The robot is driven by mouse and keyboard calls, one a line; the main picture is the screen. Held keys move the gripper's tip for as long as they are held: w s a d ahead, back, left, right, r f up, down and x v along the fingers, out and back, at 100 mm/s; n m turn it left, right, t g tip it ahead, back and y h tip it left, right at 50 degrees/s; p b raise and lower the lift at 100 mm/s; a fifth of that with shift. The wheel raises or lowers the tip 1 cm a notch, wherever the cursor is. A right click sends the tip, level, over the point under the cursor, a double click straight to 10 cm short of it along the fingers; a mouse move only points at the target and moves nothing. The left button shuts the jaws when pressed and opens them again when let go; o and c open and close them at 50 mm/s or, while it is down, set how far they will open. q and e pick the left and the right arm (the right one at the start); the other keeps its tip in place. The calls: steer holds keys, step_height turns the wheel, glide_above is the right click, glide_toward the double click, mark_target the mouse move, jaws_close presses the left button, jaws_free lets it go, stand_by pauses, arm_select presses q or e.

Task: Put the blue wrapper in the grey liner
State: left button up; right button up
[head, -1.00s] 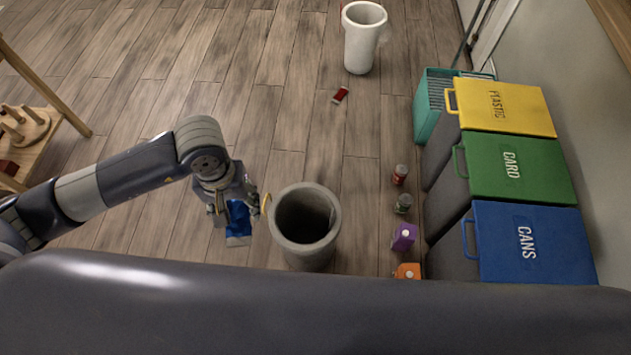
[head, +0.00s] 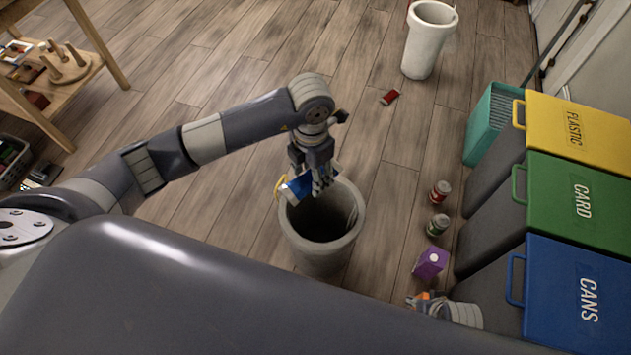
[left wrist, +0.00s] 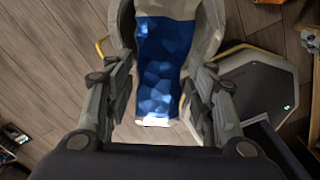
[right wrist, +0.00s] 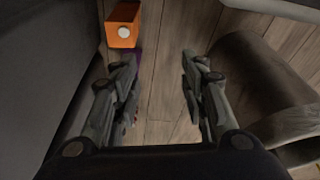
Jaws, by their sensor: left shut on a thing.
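The blue wrapper (head: 298,187) is held in my left gripper (head: 313,184), above the back left part of the grey liner's mouth. The grey liner (head: 322,258) is an open round bin standing upright on the floor, with a dark inside. In the left wrist view the wrapper (left wrist: 163,65) lies between the two fingers, and the liner's rim (left wrist: 122,22) shows behind it. My right gripper (right wrist: 160,85) is open and empty in the right wrist view, with the liner (right wrist: 255,75) to its right. The right arm is mostly hidden in the head view.
An orange carton (right wrist: 122,25) stands near my right gripper. A purple carton (head: 430,263) and two cans (head: 439,192) stand right of the liner. Blue, green and yellow lidded bins (head: 575,290) line the right. A white bin (head: 428,45) stands at the back.

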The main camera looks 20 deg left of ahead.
arm_select(q)
steer(key=shift+w+d+f+n+b, duration=0.2)
steer(key=shift+f+n, duration=0.15)
steer(key=shift+n, duration=0.15)
steer(key=shift+w+d+f+n+b, duration=0.1)
steer(key=shift+w+f+n+b, duration=0.05)
steer(key=shift+f+n, duration=0.3)
steer(key=shift+n, duration=0.35)
step_height(320, 180, down, 4)
steer(key=b, duration=0.3)
steer(key=shift+f+b, duration=0.45)
steer(key=shift+b, duration=0.2)
steer(key=shift+f+b, duration=0.3)
steer(key=shift+f, duration=0.15)
arm_select(e)
steer(key=w+v, duration=0.1)
steer(key=v, duration=0.9)
steer(key=shift+w+d+r+t, duration=0.15)
steer(key=shift+r+t, duration=0.25)
steer(key=shift+r, duration=0.15)
arm_select(q)
steer(key=o, duration=0.8)
steer(key=shift+c, duration=0.2)
